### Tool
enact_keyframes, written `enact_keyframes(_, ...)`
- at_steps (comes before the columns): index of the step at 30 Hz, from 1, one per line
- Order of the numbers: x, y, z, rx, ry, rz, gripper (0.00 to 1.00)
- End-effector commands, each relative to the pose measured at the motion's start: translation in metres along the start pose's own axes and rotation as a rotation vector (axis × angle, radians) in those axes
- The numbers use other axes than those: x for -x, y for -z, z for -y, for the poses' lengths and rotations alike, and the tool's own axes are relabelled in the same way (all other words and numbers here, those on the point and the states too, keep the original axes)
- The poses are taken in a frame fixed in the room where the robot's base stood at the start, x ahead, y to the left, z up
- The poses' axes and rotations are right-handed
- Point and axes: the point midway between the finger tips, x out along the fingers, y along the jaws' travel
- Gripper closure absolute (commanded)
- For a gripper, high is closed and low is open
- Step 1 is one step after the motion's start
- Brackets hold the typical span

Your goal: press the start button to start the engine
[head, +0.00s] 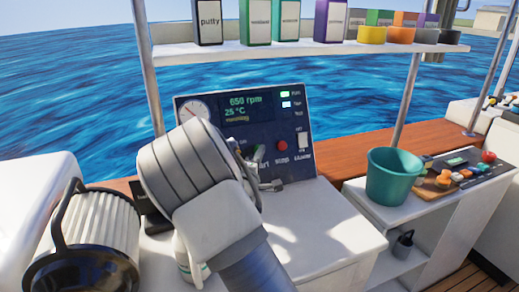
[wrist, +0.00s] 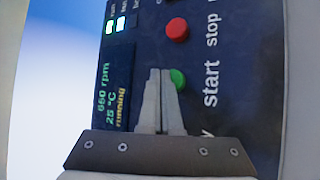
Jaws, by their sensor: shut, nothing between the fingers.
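The dark engine panel (head: 225,118) stands upright on the white cabinet in the head view, with its display reading 650 rpm, 25 °C and a small line of text below. In the wrist view the panel (wrist: 265,25) appears turned sideways and that line reads "running". The green start button (wrist: 179,77) shows just beside my fingertips, partly hidden by them; I cannot tell whether they touch it. The red stop button (wrist: 176,29) is beyond it, and also shows in the head view (head: 281,146). My gripper (wrist: 160,75) is shut and empty, pointing at the panel. In the head view my arm hides the start button.
A white switch (head: 303,140) sits at the panel's right. A shelf (head: 300,48) with labelled boxes and coloured rolls runs above. A teal bucket (head: 394,178) stands right, beside a tray of small items. A ribbed lantern-like drum (head: 100,230) stands left. The cabinet top (head: 320,225) is mostly clear.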

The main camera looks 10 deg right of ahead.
Motion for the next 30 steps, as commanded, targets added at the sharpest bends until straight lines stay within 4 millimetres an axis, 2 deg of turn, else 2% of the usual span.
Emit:
enact_keyframes(8, 0.001, -0.001, -0.001, 0.0, 0.0, 0.0, 1.0)
enact_keyframes(21, 0.029, -0.021, -0.023, 0.001, 0.0, 0.0, 1.0)
enact_keyframes(30, 0.035, -0.026, -0.025, 0.0, 0.0, 0.0, 1.0)
